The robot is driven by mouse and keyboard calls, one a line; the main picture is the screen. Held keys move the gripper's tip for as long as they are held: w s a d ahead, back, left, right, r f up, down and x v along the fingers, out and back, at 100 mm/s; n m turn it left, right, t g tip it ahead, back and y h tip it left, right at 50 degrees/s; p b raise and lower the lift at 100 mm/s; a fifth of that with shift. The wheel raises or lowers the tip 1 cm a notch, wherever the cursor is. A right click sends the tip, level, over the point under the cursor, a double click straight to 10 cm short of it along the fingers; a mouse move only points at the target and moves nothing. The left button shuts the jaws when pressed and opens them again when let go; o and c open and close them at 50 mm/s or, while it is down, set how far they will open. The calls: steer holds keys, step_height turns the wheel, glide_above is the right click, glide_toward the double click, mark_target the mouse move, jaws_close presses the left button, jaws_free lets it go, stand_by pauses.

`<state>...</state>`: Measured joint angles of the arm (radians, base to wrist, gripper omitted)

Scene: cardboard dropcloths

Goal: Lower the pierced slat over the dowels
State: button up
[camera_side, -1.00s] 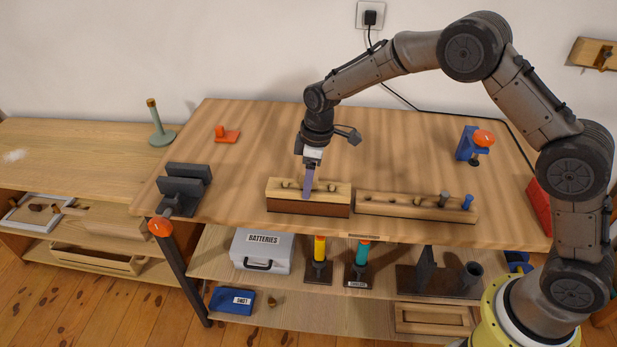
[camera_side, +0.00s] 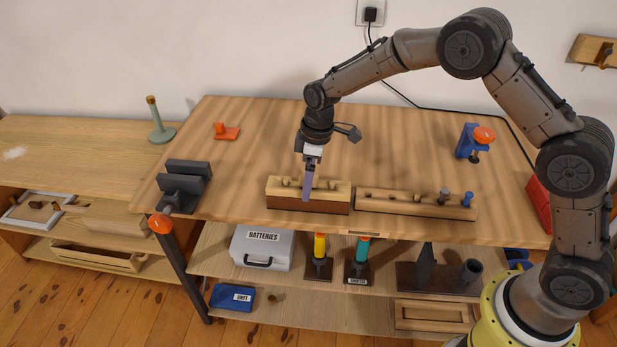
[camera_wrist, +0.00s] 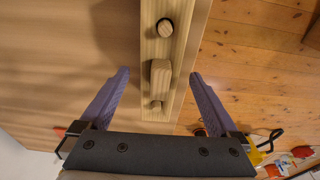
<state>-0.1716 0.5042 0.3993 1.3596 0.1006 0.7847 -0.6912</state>
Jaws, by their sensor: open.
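The pale pierced slat (camera_side: 335,187) lies on top of a dark brown wooden base (camera_side: 308,206) at the front of the bench. My gripper (camera_wrist: 160,75) is open, with one purple finger on each side of the slat and knob, apart from the knob. In the side view my gripper (camera_side: 306,196) points down at the slat's middle, and its finger hides part of it.
A long wooden rack (camera_side: 400,203) with grey and blue pegs stands close to the right. The bench middle is clear.

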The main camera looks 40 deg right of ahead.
step_height(320, 180, up, 14)
steer(key=s+d, duration=0.1)
steer(key=shift+f, duration=0.2)
steer(key=shift+d, duration=0.15)
steer(key=s+d+r+m+t, duration=0.1)
steer(key=s+d+r+t, duration=0.15)
steer(key=s+r, duration=0.55)
steer(key=s+d+r+m+t, duration=0.1)
steer(key=s+d+r, duration=0.3)
steer(key=s+r, duration=0.35)
steer(key=s+d+f+m, duration=0.1)
steer(key=s+f+m, duration=0.2)
steer(key=s, duration=0.5)
steer(key=s+d+f+m+t+h, duration=0.1)
steer(key=s+f+m, duration=0.3)
steer(key=s, duration=0.5)
step_height(320, 180, down, 2)
steer(key=shift+s+d+f, duration=0.1)
steer(key=shift+s+d, duration=0.15)
steer(key=shift+s, duration=0.05)
